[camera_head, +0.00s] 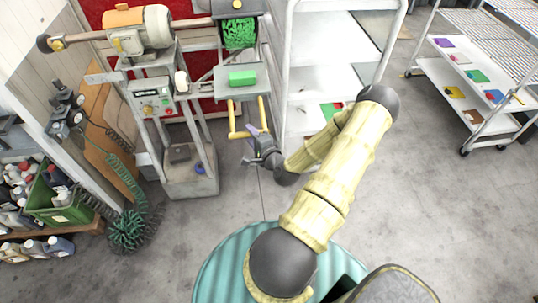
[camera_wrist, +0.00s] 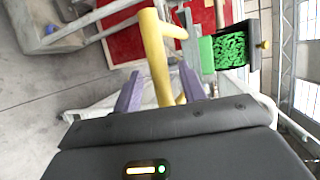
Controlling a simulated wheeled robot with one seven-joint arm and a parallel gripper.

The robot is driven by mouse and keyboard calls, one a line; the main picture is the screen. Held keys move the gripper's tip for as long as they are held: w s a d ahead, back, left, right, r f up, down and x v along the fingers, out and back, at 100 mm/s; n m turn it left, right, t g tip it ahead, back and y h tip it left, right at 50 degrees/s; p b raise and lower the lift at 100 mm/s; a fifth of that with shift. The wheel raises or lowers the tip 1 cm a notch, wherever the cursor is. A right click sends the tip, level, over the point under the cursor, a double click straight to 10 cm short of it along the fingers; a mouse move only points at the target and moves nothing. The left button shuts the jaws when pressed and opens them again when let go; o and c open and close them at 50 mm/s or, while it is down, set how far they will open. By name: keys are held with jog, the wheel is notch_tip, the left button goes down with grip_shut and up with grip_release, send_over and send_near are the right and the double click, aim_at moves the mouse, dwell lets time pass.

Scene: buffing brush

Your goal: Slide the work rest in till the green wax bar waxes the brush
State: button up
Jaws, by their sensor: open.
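The green brush (camera_head: 239,35) sits under a dark hood on the buffing machine in the head view. The green wax bar (camera_head: 242,78) lies on the grey work rest (camera_head: 241,94), with a visible gap between it and the brush. A yellow handle (camera_head: 262,112) extends from the rest toward me. My gripper (camera_head: 250,139) is at the handle's near end. In the wrist view, the handle (camera_wrist: 158,55) runs between my open purple fingers (camera_wrist: 160,88), with space on both sides. The wax bar (camera_wrist: 206,52) and brush (camera_wrist: 230,50) show beyond; part of the rest is hidden.
A white shelf cart (camera_head: 300,75) stands close to the right of the rest. The machine's control box (camera_head: 152,97) and pedestal (camera_head: 190,178) are to the left. A green crate of bottles (camera_head: 60,205) is far left. The floor (camera_head: 430,210) at right is clear.

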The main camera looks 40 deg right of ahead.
jog(key=p+v, duration=0.5)
jog(key=v, duration=1)
jog(key=shift+s, duration=0.3)
jog(key=shift+w+a, duration=0.1)
jog(key=shift+a, duration=0.05)
jog(key=w+a+n+g+y+b, duration=0.1)
jog(key=w+a+n+g+y, duration=0.4)
jog(key=n+g, duration=0.75)
jog(key=a+r+n+h+b, duration=0.1)
jog(key=a+r+n, duration=0.8)
jog(key=a+r, duration=0.7)
jog(key=shift+a+r+b, duration=0.3)
jog(key=shift+a+b, duration=0.05)
jog(key=shift+a, duration=0.9)
